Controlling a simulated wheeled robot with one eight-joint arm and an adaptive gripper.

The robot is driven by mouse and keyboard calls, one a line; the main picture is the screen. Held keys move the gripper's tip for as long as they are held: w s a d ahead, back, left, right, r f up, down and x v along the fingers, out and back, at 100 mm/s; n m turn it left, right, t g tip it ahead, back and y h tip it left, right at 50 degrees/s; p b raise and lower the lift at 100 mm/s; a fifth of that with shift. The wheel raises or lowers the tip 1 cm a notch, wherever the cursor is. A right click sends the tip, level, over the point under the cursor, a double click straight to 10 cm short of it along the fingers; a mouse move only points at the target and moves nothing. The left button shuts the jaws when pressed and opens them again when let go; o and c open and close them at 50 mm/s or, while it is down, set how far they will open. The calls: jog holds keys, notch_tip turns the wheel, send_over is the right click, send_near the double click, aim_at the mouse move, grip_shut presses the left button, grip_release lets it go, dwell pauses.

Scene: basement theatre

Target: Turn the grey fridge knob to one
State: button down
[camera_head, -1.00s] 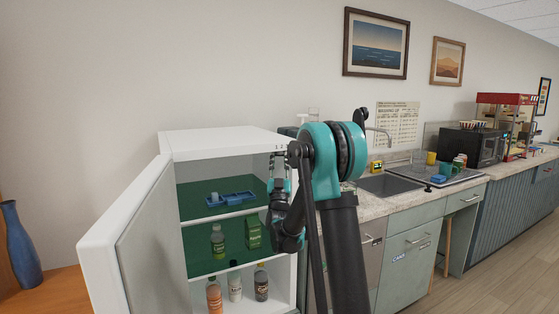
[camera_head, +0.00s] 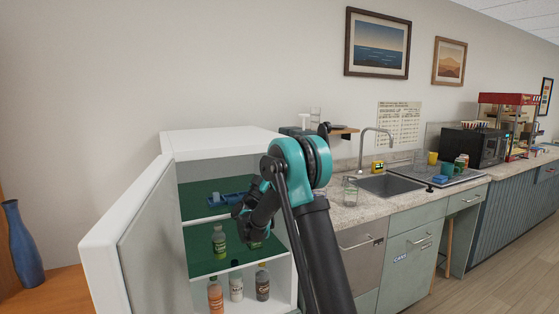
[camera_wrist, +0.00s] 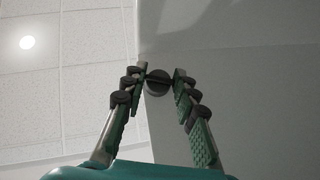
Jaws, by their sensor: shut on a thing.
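The white fridge (camera_head: 215,140) stands with its door (camera_head: 125,235) swung open to the left. In the wrist view the round grey knob (camera_wrist: 158,88) sits between the tips of my gripper (camera_wrist: 158,77), with a finger on each side. The gripper is shut on the knob. A dark bar crosses the knob's face, lying roughly level in the wrist view. In the head view my arm covers the fridge's upper right front, so the knob, its number marks and the fingertips are hidden there.
Inside the fridge are a blue tray (camera_head: 222,199), a green-labelled bottle (camera_head: 219,241) and several bottles on a lower shelf. The counter with a sink (camera_head: 395,184) and a clear glass (camera_head: 350,191) lies to the right. A blue vase (camera_head: 22,248) stands at left.

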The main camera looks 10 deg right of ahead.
jog(key=shift+m+g+h, duration=0.5)
jog(key=shift+g+h, duration=0.1)
jog(key=shift+g, duration=0.3)
jog(key=c, duration=1.5)
grip_release()
jog(key=shift+a, duration=0.1)
jog(key=shift+v, duration=3.75)
jog(key=shift+o, duration=0.4)
